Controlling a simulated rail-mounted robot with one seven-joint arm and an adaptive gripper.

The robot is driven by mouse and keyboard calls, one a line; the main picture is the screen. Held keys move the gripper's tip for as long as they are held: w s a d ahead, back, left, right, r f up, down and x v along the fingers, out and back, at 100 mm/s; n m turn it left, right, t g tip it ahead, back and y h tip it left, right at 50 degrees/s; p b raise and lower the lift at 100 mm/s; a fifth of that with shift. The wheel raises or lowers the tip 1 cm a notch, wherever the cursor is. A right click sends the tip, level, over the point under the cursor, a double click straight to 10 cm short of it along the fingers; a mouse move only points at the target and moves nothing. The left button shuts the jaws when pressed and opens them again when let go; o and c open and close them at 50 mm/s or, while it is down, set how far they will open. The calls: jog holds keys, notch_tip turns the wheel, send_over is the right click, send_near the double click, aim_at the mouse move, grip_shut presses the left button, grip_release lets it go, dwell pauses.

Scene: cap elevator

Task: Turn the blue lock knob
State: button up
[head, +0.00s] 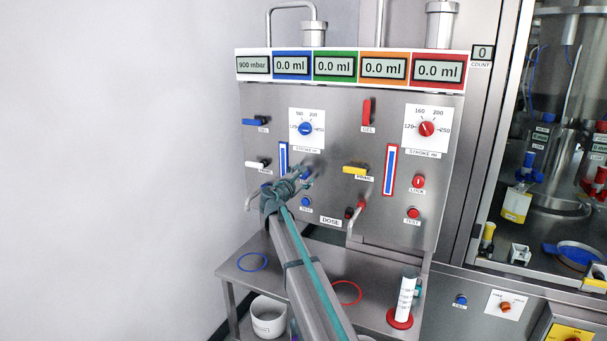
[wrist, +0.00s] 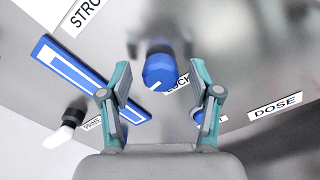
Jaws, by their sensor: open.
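The blue lock knob (wrist: 160,72) shows in the wrist view as a round blue knob with a white mark on its face, on the steel panel beside a partly hidden LOCK label (wrist: 178,82). My gripper (wrist: 160,85) is open, with one finger on each side of the knob's line and the knob just beyond the fingertips. I see no contact with it. In the head view my gripper (head: 298,180) is at the left part of the panel and hides most of the blue lock knob (head: 306,174).
A blue-framed gauge strip (wrist: 85,75) lies left of the knob. A blue test knob (head: 306,201) sits just below it. A white-handled lever (head: 257,164) is at the left, and a DOSE label (head: 331,221) at lower right. A steel shelf (head: 300,262) stands below the panel.

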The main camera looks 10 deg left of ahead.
jog(key=shift+w+d, duration=0.2)
jog(key=shift+w, duration=0.4)
jog(key=c, duration=1.1)
jog(key=shift+c, duration=0.2)
